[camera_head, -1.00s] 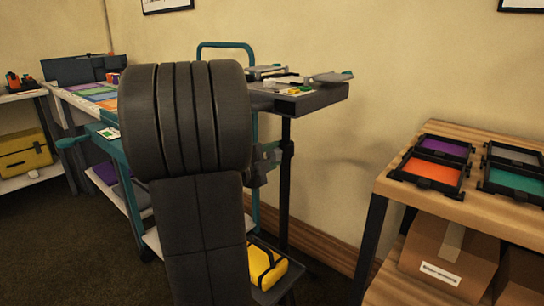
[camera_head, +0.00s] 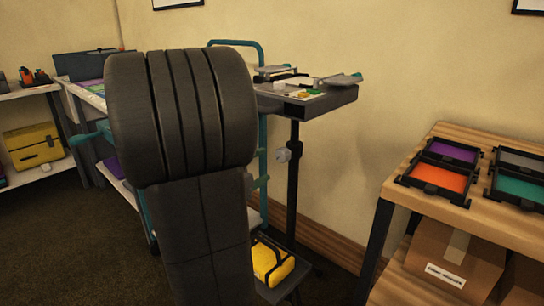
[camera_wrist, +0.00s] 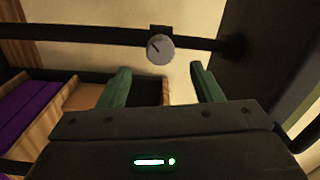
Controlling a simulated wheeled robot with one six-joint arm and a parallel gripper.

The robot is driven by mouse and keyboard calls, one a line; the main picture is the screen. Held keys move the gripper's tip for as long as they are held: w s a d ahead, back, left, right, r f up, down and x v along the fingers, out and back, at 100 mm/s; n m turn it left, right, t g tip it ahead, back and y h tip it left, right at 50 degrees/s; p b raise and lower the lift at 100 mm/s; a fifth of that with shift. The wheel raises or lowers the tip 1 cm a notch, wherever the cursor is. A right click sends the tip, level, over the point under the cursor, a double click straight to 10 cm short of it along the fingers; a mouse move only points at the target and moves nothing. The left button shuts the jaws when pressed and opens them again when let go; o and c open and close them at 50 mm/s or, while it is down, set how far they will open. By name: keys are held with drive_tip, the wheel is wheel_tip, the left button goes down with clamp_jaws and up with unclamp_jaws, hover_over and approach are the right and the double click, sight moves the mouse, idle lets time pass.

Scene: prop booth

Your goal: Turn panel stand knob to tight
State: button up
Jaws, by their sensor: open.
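The panel stand's round grey knob (camera_wrist: 159,48) sits on the dark pole (camera_wrist: 90,36) in my wrist view, with a dark pointer mark toward its upper left. In the head view the knob (camera_head: 283,155) shows on the stand's pole (camera_head: 293,190), below the stand's top (camera_head: 335,97). My gripper (camera_wrist: 160,68) is open and empty. Its green fingers point toward the knob, which appears beyond the tips and roughly centred between them, apart from both. In the head view my arm hides most of the gripper. No tight marking is readable.
A wooden shelf (camera_head: 462,220) with coloured framed panels stands right. A teal cart (camera_head: 232,43) is partly hidden behind my arm. A yellow case (camera_head: 270,263) lies low by the stand. The wall is close behind the pole.

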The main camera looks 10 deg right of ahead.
sight(279, 156)
drive_tip(key=shift+p+v, duration=0.4)
drive_tip(key=shift+v, duration=2.15)
drive_tip(key=b+x, duration=0.3)
drive_tip(key=x, duration=0.9)
drive_tip(key=shift+w+d+f, duration=0.1)
drive_tip(key=shift+b+x, duration=0.3)
drive_tip(key=shift+x, duration=0.5)
